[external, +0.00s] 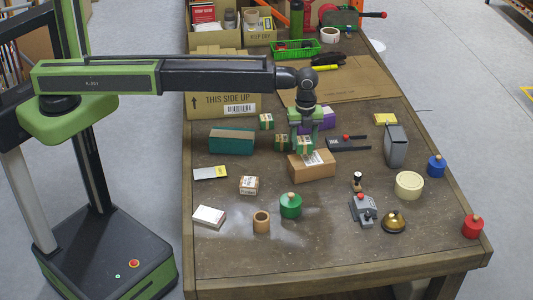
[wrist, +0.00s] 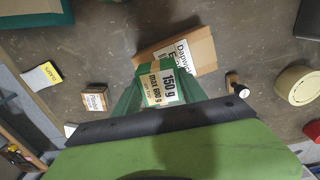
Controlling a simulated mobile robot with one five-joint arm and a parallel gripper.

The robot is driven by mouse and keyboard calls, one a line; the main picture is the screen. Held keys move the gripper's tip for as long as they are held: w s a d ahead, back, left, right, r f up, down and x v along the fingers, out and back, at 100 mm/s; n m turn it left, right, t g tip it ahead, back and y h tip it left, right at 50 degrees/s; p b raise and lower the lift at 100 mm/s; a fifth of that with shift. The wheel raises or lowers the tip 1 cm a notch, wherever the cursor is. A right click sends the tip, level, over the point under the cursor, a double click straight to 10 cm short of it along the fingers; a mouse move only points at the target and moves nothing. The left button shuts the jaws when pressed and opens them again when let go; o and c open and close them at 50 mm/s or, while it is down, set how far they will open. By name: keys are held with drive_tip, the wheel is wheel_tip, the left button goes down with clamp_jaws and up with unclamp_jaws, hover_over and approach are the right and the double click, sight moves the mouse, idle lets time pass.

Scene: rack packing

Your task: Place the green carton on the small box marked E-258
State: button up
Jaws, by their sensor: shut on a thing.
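My gripper (external: 304,142) is shut on a small green carton (external: 304,147) with a yellow-and-white label. In the wrist view this carton (wrist: 160,85) shows "150 g" and "max 600 g" between the fingers. A brown cardboard box (external: 318,170) lies just below and in front of the carton. In the wrist view the brown box (wrist: 201,45) has a white label with a large "E" partly hidden by the carton, so its number cannot be read. Whether the carton touches the box is unclear. A smaller white-and-brown box (external: 249,185) stands to the left; its marking is too small to read.
A teal box (external: 231,141) is farther left. A green weight (external: 291,206), a stamp (external: 357,182), a tape roll (external: 408,185) and a bell (external: 394,222) stand nearby.

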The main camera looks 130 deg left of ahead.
sight(303, 150)
wheel_tip(303, 150, down, 4)
drive_tip(key=b, duration=0.4)
drive_tip(key=shift+a+f, duration=0.1)
drive_tip(key=shift+f, duration=0.1)
drive_tip(key=shift+r, duration=0.2)
drive_tip(key=shift+f, duration=0.15)
drive_tip(key=o, duration=1.5)
wheel_tip(303, 150, up, 13)
drive_tip(key=p, duration=1.2)
drive_tip(key=shift+f, duration=0.35)
